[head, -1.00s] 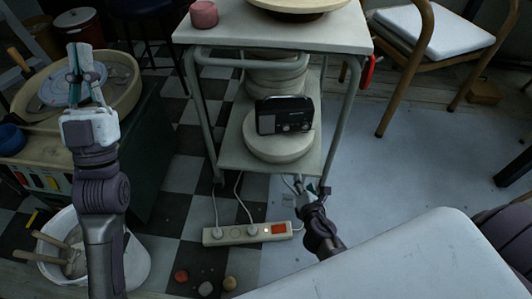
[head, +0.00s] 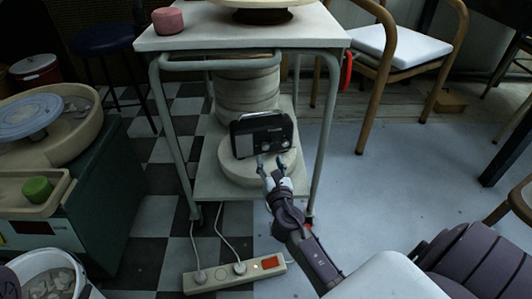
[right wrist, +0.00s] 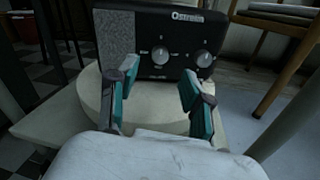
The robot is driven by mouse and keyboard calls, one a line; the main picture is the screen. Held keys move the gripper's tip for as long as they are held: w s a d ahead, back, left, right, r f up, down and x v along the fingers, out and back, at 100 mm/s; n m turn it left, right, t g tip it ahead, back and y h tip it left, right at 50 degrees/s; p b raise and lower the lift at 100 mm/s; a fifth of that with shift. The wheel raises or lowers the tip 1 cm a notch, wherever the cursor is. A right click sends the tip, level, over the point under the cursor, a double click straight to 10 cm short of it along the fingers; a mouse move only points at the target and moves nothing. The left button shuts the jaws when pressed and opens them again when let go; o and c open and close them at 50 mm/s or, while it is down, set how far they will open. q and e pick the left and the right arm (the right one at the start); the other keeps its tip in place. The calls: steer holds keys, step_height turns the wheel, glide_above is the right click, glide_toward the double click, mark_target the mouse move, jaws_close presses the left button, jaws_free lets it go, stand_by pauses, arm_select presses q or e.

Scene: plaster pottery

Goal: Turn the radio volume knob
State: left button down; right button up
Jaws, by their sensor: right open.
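The black radio (head: 262,134) stands upright on a round plaster slab (head: 236,168) on the cart's lower shelf. In the right wrist view the radio (right wrist: 178,74) shows a speaker grille at left and two pale round knobs, a left knob (right wrist: 160,53) and a right knob (right wrist: 204,58). My right gripper (head: 272,161) is open just in front of the radio. In the right wrist view its fingers (right wrist: 155,90) are spread, with the left knob beyond the gap and the right knob above the right finger. Nothing is between them. My left gripper is out of view.
The cart's upper shelf (head: 200,35) overhangs the radio, and its metal legs (head: 318,150) stand on both sides. Plaster slabs (head: 246,90) are stacked behind the radio. A power strip (head: 234,274) lies on the floor in front. A wooden chair (head: 400,60) is at right.

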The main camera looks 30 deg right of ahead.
mark_target(266, 148)
steer(key=shift+b+x, duration=0.45)
steer(key=shift+x, duration=2.25)
jaws_close()
